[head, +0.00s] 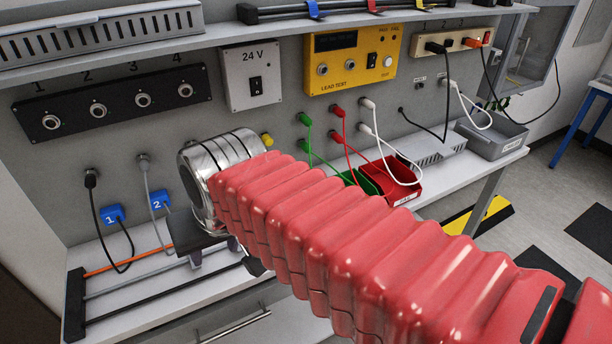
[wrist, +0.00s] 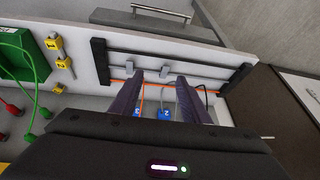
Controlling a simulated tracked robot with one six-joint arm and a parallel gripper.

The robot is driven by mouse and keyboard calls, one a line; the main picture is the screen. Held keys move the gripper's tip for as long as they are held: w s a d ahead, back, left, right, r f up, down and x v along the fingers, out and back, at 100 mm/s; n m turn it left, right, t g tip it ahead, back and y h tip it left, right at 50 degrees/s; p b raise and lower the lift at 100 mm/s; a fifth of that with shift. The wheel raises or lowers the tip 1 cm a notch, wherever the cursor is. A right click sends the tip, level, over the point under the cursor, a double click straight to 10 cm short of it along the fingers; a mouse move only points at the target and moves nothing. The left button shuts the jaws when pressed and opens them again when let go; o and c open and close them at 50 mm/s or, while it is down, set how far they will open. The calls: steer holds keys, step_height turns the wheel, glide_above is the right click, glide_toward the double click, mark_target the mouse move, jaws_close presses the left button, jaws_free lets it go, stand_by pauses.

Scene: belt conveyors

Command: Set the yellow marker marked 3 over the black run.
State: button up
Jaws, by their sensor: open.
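My gripper (wrist: 160,92) is open and empty. Its two dark fingers reach over the rack of runs in the wrist view, and in the head view my arm hides most of it. The black run (head: 165,311) is the front rod of the rack; it also shows in the wrist view (wrist: 170,55) as the rod farthest from my gripper's body. Yellow markers (wrist: 54,43), (wrist: 64,63) and (wrist: 60,88) lie left of the rack in the wrist view, well away from my fingers. Their numbers are too small to read, so I cannot tell which is 3.
The rack also carries an orange run (head: 120,262) and a grey run (head: 135,285) with grey clips. A green bin (head: 360,181) and a red bin (head: 405,190) stand to the right.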

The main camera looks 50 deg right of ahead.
steer(key=w+d+r+m+g, duration=0.1)
steer(key=w+d+m, duration=0.4)
steer(key=d, duration=0.3)
steer(key=w+d+m+g, duration=0.1)
steer(key=w+d+m, duration=0.4)
steer(key=d, duration=0.3)
steer(key=w+d+f+m+y, duration=0.1)
steer(key=d+m, duration=0.7)
steer(key=d, duration=0.5)
steer(key=w+d+f+m+t+y, duration=0.1)
steer(key=d+f+m, duration=0.1)
steer(key=d+m, duration=0.7)
steer(key=d, duration=0.5)
steer(key=shift+w+f+m, duration=0.3)
steer(key=x, duration=0.8)
steer(key=shift+a+f, duration=0.15)
steer(key=shift+a, duration=0.05)
steer(key=shift+w+f, duration=0.1)
steer(key=shift+f, duration=0.05)
